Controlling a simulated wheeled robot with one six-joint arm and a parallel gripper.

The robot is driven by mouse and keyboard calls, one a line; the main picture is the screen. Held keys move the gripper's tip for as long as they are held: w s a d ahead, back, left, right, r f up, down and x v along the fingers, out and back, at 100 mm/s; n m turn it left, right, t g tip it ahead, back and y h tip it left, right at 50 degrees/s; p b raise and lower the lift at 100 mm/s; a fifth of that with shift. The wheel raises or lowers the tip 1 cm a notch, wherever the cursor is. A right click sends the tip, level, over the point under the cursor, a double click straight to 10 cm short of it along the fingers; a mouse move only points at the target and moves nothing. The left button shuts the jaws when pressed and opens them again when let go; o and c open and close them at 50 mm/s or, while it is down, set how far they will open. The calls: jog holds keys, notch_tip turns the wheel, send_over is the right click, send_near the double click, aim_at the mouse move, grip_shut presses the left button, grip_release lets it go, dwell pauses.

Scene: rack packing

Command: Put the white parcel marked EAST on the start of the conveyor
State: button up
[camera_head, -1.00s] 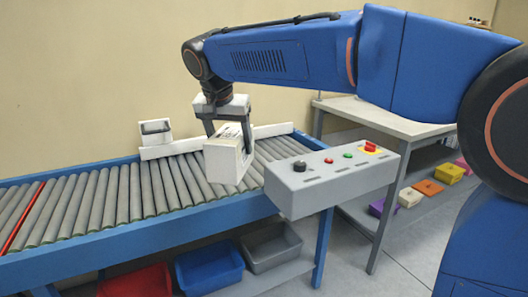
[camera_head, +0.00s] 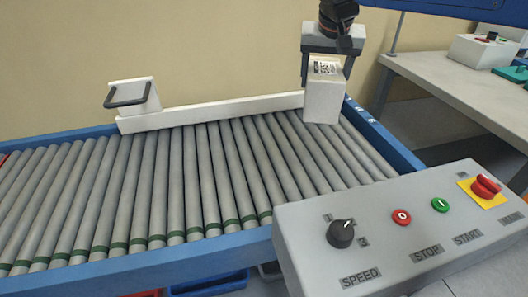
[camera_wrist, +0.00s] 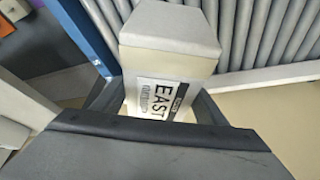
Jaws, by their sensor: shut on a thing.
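The white parcel (camera_head: 323,100) is a small upright box with a printed label on top. In the wrist view the label on the parcel (camera_wrist: 170,55) reads EAST. My gripper (camera_head: 326,72) is shut on it from above, with one finger on each side; the gripper also shows in the wrist view (camera_wrist: 155,100). The parcel is at the right end of the roller conveyor (camera_head: 235,165), near the back edge and the end of the white guide rail. I cannot tell whether its base touches the rollers.
A grey control box (camera_head: 400,225) with a knob and buttons stands in front of the conveyor's right end. A white guide rail (camera_head: 215,112) with a small black-framed device (camera_head: 132,97) runs along the back. The rollers left of the parcel are clear. A table (camera_head: 450,85) stands at right.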

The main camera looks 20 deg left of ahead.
jog(key=shift+s+a+f+n+y, duration=0.25)
jog(key=shift+a+n+y, duration=0.1)
jog(key=shift+n, duration=0.55)
jog(key=s+a+f+n+g+y, duration=0.3)
jog(key=s+a+n+g, duration=0.65)
jog(key=n, duration=1.15)
jog(key=shift+s+a+f+t, duration=0.25)
jog(key=shift+s+f+t, duration=0.2)
jog(key=shift+f, duration=1.2)
jog(key=shift+s+a+f+t, duration=0.35)
jog(key=shift+s+f, duration=0.25)
jog(key=shift+f, duration=1.1)
jog(key=shift+s+a+f+t, duration=0.2)
jog(key=shift+s+f+t, duration=0.3)
jog(key=shift+f, duration=1.15)
jog(key=shift+f, duration=0.1)
jog(key=o, duration=1.5)
jog(key=shift+c, duration=0.2)
